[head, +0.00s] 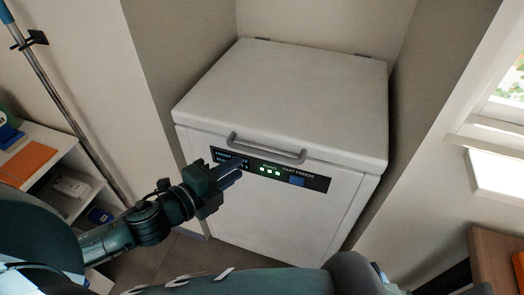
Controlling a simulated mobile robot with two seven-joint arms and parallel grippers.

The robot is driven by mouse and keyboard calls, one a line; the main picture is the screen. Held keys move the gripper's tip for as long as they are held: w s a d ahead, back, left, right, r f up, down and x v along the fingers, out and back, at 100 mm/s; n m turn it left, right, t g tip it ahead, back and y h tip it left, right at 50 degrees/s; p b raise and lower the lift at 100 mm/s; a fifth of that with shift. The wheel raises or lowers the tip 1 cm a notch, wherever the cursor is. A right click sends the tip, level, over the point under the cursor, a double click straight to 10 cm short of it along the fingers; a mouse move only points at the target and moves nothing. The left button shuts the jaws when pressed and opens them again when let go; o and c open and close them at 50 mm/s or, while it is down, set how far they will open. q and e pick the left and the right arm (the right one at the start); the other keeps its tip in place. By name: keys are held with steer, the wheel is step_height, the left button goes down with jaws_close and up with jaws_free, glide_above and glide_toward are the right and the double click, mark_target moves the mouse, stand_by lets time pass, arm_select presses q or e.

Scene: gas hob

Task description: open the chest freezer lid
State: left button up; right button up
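The white chest freezer (270,214) stands in a wall recess, and its lid (290,95) lies flat and closed. A grey bar handle (266,150) sits on the lid's front edge. My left gripper (236,169) is in front of the freezer's black control panel (310,180), below and left of the handle. Its two dark fingers point right with a small gap between them, holding nothing, and it covers part of the panel. I cannot tell whether it touches the freezer. My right gripper is not in view.
Walls stand close on both sides of the freezer. A window (508,108) and wooden furniture (492,257) are at the right. Space above the lid is clear.

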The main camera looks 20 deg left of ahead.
mark_target(259, 154)
arm_select(q)
steer(key=x, duration=0.9)
steer(key=shift+w+d+p, duration=0.2)
steer(key=shift+w+p, duration=0.1)
steer(key=shift+w, duration=0.05)
jaws_close()
